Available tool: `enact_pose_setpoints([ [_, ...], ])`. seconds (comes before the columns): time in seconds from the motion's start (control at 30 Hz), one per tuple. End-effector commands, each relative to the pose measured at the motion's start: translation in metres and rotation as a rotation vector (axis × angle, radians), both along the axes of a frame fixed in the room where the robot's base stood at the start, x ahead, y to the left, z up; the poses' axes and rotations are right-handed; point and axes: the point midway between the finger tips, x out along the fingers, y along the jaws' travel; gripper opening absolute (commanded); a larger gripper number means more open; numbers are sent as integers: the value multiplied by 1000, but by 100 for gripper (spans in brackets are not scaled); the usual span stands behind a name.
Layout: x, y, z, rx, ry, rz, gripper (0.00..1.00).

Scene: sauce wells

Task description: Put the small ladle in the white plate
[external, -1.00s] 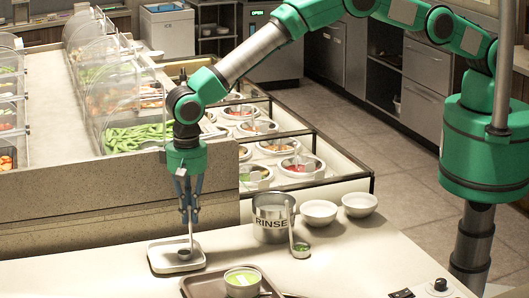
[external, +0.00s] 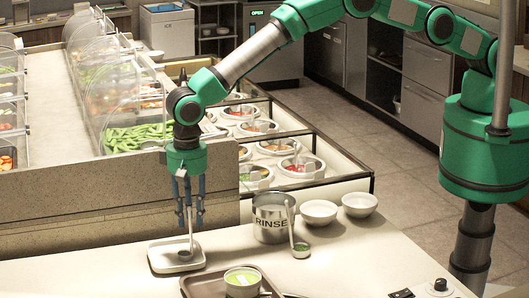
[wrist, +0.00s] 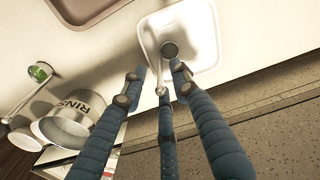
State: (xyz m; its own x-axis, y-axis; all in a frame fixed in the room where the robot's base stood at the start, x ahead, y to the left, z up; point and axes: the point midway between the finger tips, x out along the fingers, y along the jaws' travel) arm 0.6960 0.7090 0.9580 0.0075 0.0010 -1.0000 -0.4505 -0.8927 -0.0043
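The small ladle (external: 185,254) has its dark round bowl inside the white plate (external: 162,262), and its thin handle stands up between my fingers. In the wrist view the ladle bowl (wrist: 169,49) lies within the rim of the white plate (wrist: 205,55). My gripper (external: 188,222) is above the plate, with its blue fingers spread apart. In the wrist view my gripper (wrist: 158,84) shows fingertips apart around the handle's end, not pressed on it. The handle's tilt is hard to tell.
A steel RINSE pot (external: 272,218) stands to the right, with a second ladle (external: 300,248) holding green stuff beside it. Two white bowls (external: 319,212) are beyond it. A brown tray (external: 205,287) with a green soup bowl (external: 243,280) is in front. A stone-like counter wall (external: 120,210) rises behind.

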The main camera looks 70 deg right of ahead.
Motion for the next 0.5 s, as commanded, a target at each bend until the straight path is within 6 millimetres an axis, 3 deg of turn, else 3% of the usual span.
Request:
enact_pose_setpoints([
  [0.27,0,1,24,1,-2,0,29],
  [0.5,0,1,64,2,-2,0,29],
])
